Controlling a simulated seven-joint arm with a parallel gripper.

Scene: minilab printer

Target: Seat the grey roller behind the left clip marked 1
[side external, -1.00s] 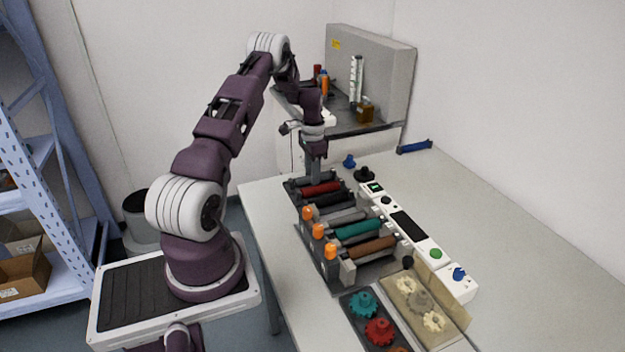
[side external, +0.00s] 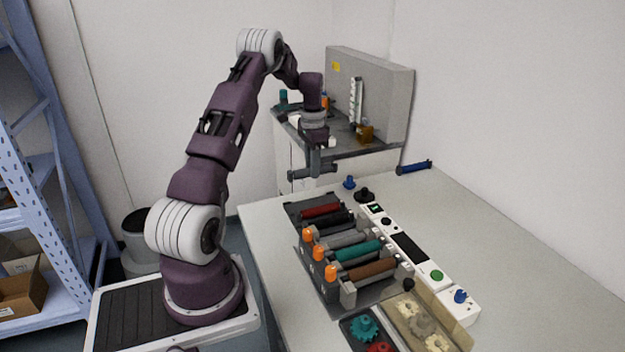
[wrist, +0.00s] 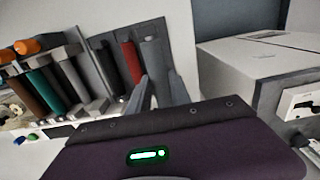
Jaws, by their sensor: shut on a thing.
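My gripper (side external: 315,172) is shut on a grey roller (side external: 298,175), holding it level above the far end of the dark tray (side external: 292,211). In the wrist view the grey roller (wrist: 153,62) stands between the two fingers (wrist: 160,92). The roller unit has orange knobs (side external: 318,253) along its left side and light grey supports. A teal roller (side external: 358,250) and a brown roller (side external: 371,269) lie in it, with a grey bar or roller (side external: 345,239) at its far end. No clip number is legible, so I cannot tell which clip is marked 1.
A red roller (side external: 321,210) and a black roller (side external: 333,219) lie in the dark tray. A white control panel (side external: 420,250) runs along the right side. Gears (side external: 364,328) lie at the front. The table's right side is clear.

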